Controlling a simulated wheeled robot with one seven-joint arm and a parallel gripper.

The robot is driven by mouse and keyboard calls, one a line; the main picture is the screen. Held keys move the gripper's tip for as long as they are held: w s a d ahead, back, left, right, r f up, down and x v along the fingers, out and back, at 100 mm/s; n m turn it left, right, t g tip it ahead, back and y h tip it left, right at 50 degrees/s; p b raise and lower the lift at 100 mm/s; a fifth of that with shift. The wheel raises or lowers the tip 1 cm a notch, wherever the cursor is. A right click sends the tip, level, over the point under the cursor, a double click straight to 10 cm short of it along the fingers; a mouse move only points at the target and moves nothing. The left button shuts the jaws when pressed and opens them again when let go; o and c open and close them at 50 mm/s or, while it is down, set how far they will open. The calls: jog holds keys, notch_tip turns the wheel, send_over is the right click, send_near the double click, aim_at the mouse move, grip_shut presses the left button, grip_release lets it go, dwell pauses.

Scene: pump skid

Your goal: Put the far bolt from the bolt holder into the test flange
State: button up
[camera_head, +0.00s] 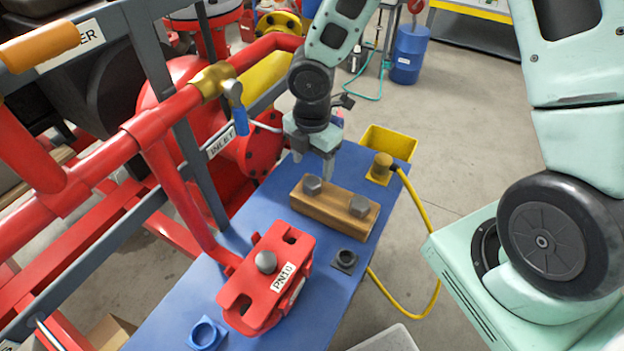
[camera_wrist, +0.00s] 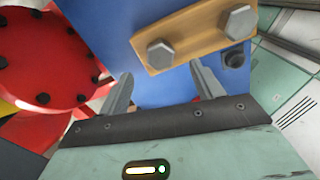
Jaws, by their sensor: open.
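The wooden bolt holder (camera_head: 335,213) stands on the blue table with two upright hex bolts. The far bolt (camera_head: 312,185) is at its left end, the other bolt (camera_head: 360,207) at its right end. The red test flange (camera_head: 268,292), labelled PN16, stands nearer, with a bolt (camera_head: 265,261) in its middle and open slots at both ends. My gripper (camera_head: 313,166) is open and empty, just behind the far end of the holder, fingers pointing down. In the wrist view, the far bolt (camera_wrist: 161,54) is just beyond the gap between the fingers (camera_wrist: 162,85), touching neither.
A dark square socket (camera_head: 344,262) and a blue ring (camera_head: 207,334) sit on the table (camera_head: 170,314). A yellow bin (camera_head: 390,142) and a yellow hose (camera_head: 424,220) are on the right. Red pipework with a blue-handled valve (camera_head: 238,108) runs close along the left.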

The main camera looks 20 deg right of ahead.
aim_at(312, 181)
jog(key=shift+f+b, duration=0.3)
jog(key=shift+f, duration=2.9)
jog(key=c, duration=1.1)
jog(key=shift+o, duration=1.1)
jog(key=shift+c, duration=1.1)
jog(key=shift+r+p, duration=3.4)
jog(key=shift+r, duration=0.2)
jog(key=shift+r, duration=0.1)
jog(key=shift+r+p, duration=1)
jog(key=shift+p, duration=0.1)
jog(key=shift+r, duration=0.1)
